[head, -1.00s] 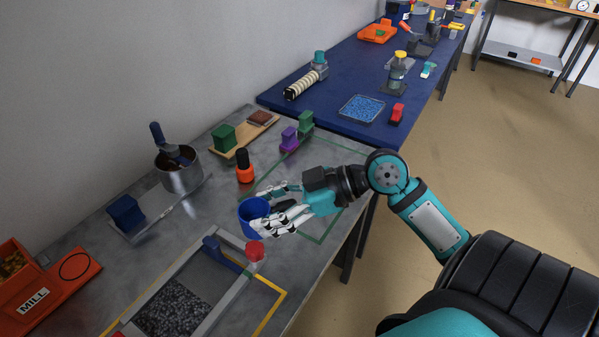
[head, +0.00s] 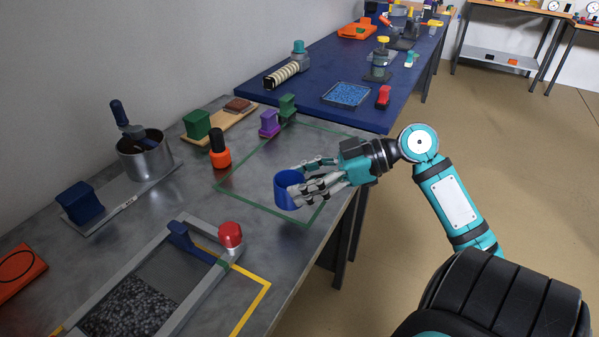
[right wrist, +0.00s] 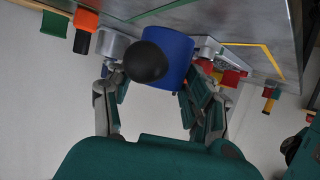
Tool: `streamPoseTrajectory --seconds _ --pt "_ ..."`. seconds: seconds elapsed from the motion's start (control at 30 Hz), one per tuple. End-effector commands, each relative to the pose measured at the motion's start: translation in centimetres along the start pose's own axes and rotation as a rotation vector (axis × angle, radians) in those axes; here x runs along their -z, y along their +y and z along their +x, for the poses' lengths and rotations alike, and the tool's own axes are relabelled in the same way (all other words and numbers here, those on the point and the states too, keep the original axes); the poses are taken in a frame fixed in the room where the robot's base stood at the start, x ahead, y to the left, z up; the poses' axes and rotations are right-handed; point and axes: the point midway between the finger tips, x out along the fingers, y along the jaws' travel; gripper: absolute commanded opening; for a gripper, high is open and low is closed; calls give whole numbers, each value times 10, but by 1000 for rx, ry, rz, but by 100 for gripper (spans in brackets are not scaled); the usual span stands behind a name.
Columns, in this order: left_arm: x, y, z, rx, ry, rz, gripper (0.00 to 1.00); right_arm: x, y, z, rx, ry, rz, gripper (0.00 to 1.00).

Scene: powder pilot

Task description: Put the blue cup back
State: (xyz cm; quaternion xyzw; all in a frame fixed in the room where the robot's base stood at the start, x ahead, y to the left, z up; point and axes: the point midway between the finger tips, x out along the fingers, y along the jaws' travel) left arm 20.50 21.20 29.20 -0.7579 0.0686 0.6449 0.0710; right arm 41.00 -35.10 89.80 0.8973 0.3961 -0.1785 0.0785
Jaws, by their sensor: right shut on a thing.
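The blue cup (head: 287,189) is in the grasp of my right gripper (head: 303,183), over the front part of the green outlined area (head: 230,192) on the grey bench. The fingers are shut around the cup. I cannot tell from the head view whether its base touches the bench. In the right wrist view the cup (right wrist: 181,52) sits between the fingers (right wrist: 160,95), with a dark round thing (right wrist: 146,62) in front of it. My left gripper is in neither view.
An orange bottle with a black cap (head: 220,150) stands left of the green outline. A purple block (head: 269,124) and a green block (head: 287,107) stand at its back. A red knob (head: 230,235) is on the gravel tray's frame (head: 205,285). Inside the outline, the bench is mostly clear.

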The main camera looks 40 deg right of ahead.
Motion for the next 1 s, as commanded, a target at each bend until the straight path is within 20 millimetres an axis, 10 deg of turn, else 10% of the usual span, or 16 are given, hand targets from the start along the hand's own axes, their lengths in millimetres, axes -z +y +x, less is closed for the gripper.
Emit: streamPoseTrajectory --seconds 0.33,1.0 --pt "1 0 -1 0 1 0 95 -5 75 5 -1 2 -1 0" --pt "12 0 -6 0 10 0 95 -39 81 19 0 1 -1 0"
